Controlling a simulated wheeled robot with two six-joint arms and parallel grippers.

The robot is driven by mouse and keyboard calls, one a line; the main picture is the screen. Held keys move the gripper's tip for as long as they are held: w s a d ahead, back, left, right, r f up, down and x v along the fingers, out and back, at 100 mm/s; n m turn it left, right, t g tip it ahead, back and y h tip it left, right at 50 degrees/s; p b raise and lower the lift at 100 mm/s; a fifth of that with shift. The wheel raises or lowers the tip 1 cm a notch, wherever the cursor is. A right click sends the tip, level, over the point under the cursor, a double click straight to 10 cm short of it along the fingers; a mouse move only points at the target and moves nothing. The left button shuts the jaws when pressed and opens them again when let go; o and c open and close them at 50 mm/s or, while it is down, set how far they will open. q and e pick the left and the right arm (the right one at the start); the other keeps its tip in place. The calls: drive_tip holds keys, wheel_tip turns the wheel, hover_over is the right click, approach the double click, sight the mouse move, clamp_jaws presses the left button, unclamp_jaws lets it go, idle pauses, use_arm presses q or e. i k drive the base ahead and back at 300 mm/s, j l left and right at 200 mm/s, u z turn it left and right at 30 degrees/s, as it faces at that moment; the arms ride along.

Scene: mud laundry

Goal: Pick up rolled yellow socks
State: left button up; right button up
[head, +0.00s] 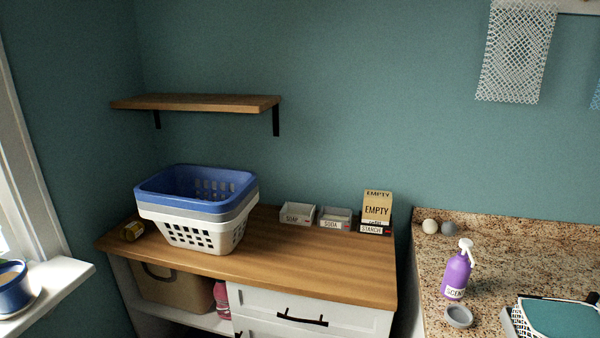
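Neither of my grippers is in view.
Small labelled boxes (297,214) stand at the back of the wooden top; its front right is clear. A shelf (200,102) hangs above the baskets. A purple pump bottle (456,274) and grey lid (458,316) are on the granite counter (430,255).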

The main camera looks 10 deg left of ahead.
sight(131, 231)
drive_tip(key=u, duration=1.35)
drive_tip(key=i, duration=0.25)
drive_tip(key=l+z, duration=0.05)
drive_tip(key=l, duration=0.05)
